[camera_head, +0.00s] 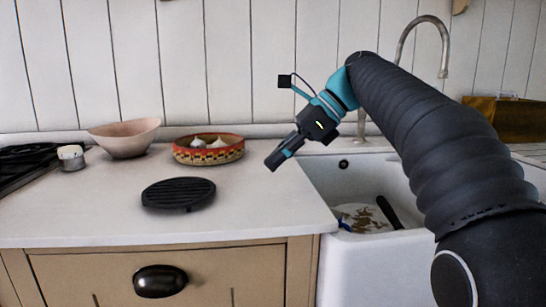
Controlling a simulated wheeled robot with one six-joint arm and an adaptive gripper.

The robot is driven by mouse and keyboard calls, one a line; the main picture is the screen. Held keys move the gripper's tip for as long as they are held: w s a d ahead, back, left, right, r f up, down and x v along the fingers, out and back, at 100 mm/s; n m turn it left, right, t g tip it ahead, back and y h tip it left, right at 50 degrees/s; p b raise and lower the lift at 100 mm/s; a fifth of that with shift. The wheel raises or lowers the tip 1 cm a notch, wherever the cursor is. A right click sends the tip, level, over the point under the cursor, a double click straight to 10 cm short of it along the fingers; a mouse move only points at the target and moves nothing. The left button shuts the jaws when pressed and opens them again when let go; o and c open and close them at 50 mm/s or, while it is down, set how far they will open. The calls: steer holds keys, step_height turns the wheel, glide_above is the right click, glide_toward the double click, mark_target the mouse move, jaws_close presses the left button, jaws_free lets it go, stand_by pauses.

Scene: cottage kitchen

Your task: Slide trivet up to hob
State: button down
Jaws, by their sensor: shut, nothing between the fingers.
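The trivet (178,192) is a round, black, slatted disc lying flat on the white worktop, left of the picture's middle. The hob (22,166) is black and shows only in part at the left edge. Bare worktop lies between the trivet and the hob. My gripper (272,166) is shut and empty. It hangs in the air up and to the right of the trivet, apart from it, near the worktop's right end. It points down and to the left.
A small pale pot (71,158) stands beside the hob. A pink bowl (124,140) and a patterned basket (208,152) with garlic-like bulbs stand behind the trivet. A white sink (330,250) with dishes is at the right, under a curved tap (443,60). The front worktop is clear.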

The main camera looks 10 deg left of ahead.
steer(key=b+x, duration=0.1)
steer(key=x, duration=0.7)
steer(key=shift+s+a+r, duration=0.1)
steer(key=shift+s+a, duration=0.1)
steer(key=shift+a, duration=0.1)
steer(key=shift+s+a+r, duration=0.1)
steer(key=shift+s+a, duration=0.1)
steer(key=shift+a, duration=1.5)
steer(key=shift+s, duration=0.1)
